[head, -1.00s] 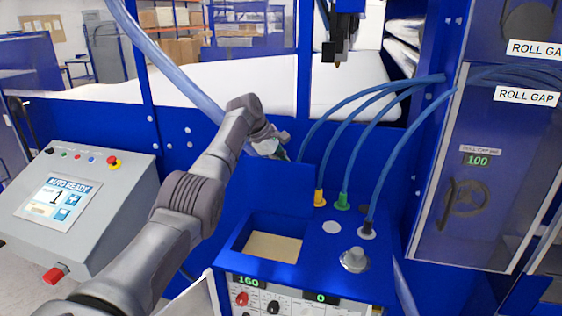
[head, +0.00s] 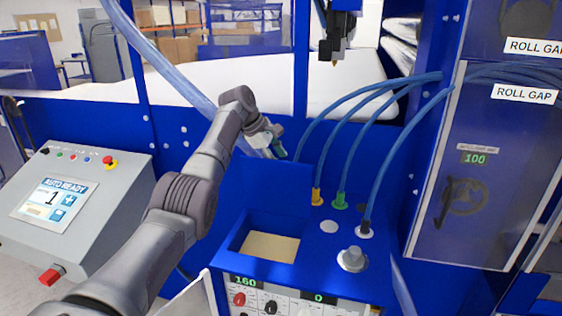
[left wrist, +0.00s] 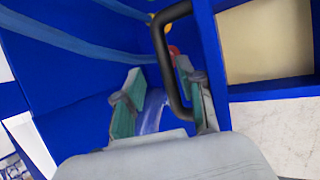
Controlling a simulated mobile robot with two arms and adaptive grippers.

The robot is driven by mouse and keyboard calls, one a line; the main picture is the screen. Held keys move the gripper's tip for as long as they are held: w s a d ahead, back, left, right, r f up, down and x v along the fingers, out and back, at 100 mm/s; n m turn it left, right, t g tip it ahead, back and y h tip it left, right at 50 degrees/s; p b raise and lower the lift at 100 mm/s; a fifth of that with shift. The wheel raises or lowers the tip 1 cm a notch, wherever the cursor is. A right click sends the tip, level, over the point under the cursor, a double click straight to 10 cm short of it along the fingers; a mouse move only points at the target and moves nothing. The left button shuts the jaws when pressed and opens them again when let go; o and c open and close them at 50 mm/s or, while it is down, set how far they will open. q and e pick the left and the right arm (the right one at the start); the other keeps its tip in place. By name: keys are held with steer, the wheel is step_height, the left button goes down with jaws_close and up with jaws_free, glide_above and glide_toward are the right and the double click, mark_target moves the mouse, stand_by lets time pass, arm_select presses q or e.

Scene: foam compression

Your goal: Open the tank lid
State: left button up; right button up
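The tank lid (head: 268,183) is a blue panel standing raised behind the tank opening. The tank (head: 232,234) is open on top, with beige material (head: 270,246) inside. My left gripper (head: 276,146) is at the top edge of the lid, on its far side. In the left wrist view, the left gripper (left wrist: 160,100) has its green-padded fingers spread apart. A black bar handle (left wrist: 168,62) runs down close to the right-hand finger, and I cannot tell whether they touch. The tank opening (left wrist: 265,45) shows at the right. My right gripper is not in view.
Blue hoses (head: 345,140) run to yellow, green and dark fittings on the machine top, right of the lid. A grey knob (head: 352,258) stands in front of them. A control console (head: 80,205) is at the left. A dark nozzle (head: 338,40) hangs above.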

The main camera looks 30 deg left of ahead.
arm_select(q)
steer(key=v, duration=0.9)
steer(key=shift+s+a+r, duration=0.1)
steer(key=shift+a+r, duration=0.15)
steer(key=shift+r, duration=0.05)
steer(key=shift+f, duration=0.1)
